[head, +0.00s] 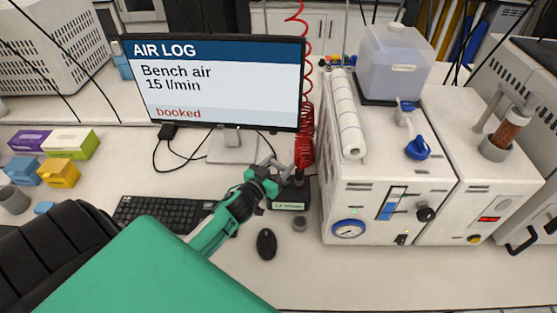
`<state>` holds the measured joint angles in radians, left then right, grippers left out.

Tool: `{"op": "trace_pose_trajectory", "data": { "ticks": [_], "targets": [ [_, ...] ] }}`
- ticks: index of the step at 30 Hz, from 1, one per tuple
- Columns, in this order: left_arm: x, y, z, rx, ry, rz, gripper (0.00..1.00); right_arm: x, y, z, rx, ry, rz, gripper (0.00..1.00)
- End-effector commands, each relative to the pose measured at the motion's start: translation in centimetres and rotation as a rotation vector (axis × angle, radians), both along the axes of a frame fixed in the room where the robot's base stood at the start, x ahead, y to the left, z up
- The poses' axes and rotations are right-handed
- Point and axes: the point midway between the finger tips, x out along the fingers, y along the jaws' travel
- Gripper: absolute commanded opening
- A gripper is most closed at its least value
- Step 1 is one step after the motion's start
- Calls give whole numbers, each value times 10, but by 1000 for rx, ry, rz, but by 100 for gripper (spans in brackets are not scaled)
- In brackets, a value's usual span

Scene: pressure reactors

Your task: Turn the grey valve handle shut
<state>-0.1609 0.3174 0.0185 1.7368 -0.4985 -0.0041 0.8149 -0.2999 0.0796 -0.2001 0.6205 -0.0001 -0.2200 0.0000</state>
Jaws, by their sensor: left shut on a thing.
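My left gripper (275,170) reaches in from the left, its green and black wrist low over the bench in front of the monitor stand. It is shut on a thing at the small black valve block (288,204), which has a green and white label. From its place this is the grey valve handle, but the fingers hide most of it and its angle cannot be made out. A red coiled hose (305,135) comes down to the block. My right gripper is not in view.
A monitor (215,80) reading "Bench air 15 l/min, booked" stands behind the gripper. A keyboard (165,213), a black mouse (266,243) and a small grey knob-like piece (299,224) lie nearby. A white instrument (385,205) with a gauge stands close on the right. The front bench is clear.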

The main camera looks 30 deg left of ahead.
Motion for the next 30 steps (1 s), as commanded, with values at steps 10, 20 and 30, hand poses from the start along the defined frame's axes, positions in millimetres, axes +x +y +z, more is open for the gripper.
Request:
{"op": "trace_pose_trajectory", "data": {
  "ticks": [10,20,30],
  "targets": [
    [1,3,0,8,2,-280,35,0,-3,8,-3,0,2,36],
    [2,3,-3,7,1,-547,35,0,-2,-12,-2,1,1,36],
    [2,2,-4,6,-1,-810,35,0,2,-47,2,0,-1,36]
  ]
}}
